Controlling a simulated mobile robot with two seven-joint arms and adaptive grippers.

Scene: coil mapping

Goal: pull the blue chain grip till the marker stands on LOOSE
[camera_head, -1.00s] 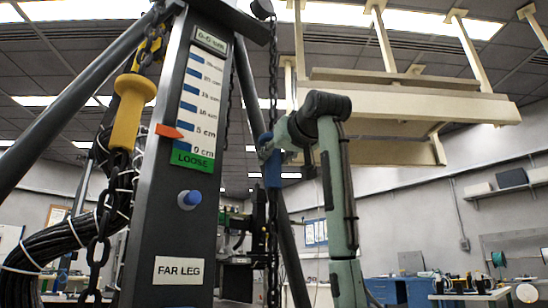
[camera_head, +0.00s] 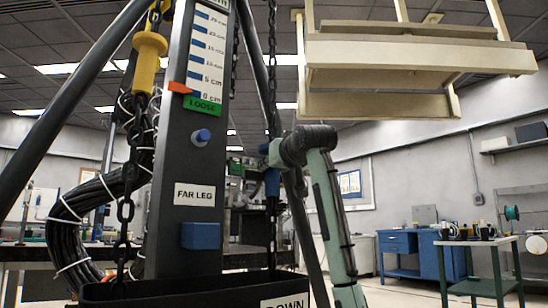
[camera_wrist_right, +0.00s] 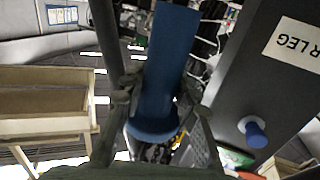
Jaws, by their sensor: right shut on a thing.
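The blue chain grip (camera_head: 272,183) hangs on the right-hand chain beside the leg. My right gripper (camera_head: 268,150) is shut around it. In the right wrist view the blue grip (camera_wrist_right: 172,60) fills the middle, with the gripper's fingers (camera_wrist_right: 155,105) on both sides. The orange marker (camera_head: 178,88) points at about the 0 cm line of the scale (camera_head: 208,55), just above the green LOOSE band (camera_head: 203,106). My left gripper is not in view.
A yellow grip (camera_head: 149,55) hangs on the left chain. The leg bears a blue knob (camera_head: 201,136) and a FAR LEG label (camera_head: 195,195). A black bin (camera_head: 220,292) marked DOWN stands below. A pale wooden frame (camera_head: 410,55) hangs at the upper right.

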